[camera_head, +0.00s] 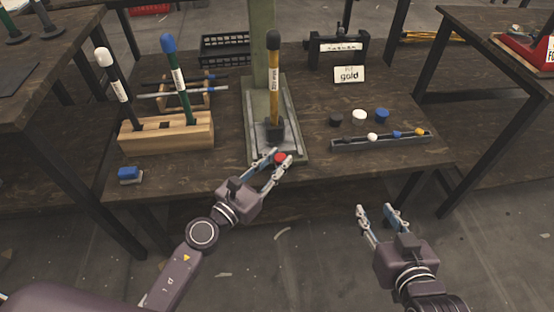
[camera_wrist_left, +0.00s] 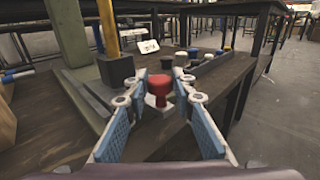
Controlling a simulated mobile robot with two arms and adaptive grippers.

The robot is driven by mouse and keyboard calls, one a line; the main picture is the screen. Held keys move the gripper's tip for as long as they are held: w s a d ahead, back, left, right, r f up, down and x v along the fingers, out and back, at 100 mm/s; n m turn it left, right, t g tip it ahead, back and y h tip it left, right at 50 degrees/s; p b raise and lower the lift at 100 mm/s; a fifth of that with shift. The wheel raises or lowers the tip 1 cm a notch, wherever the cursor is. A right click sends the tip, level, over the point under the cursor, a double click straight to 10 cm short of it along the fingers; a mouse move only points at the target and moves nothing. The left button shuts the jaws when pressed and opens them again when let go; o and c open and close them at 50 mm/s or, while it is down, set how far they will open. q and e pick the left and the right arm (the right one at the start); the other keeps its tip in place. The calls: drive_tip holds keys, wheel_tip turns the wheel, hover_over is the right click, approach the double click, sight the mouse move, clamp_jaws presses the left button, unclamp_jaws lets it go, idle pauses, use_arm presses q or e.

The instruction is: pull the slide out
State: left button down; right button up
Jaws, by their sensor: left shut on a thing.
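The slide's red knob (camera_head: 280,158) sits at the front end of the grey press base (camera_head: 290,130). My left gripper (camera_head: 279,157) is shut on it, with one finger on each side. In the left wrist view the red knob (camera_wrist_left: 160,85) shows between the two fingertips, with a pale piece under it. The slide body is mostly hidden by the fingers. A yellow-handled tool (camera_head: 274,80) with a dark top stands upright in a dark block (camera_head: 274,131) on the base, behind the knob. My right gripper (camera_head: 374,208) is open and empty, in front of the table edge.
A wooden block (camera_head: 165,135) with white- and blue-topped tools stands to the left. A blue-and-white piece (camera_head: 130,175) lies near the front edge. To the right are a grey rail (camera_head: 380,140), several caps and a "gold" card (camera_head: 349,74).

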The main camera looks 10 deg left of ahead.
use_arm(q)
drive_tip(key=shift+s+d+f, duration=0.15)
drive_tip(key=shift+s+f, duration=0.05)
drive_tip(key=c, duration=1.9)
unclamp_jaws()
drive_tip(key=shift+o, duration=1.4)
drive_tip(key=shift+s+r, duration=0.15)
drive_tip(key=v, duration=1.2)
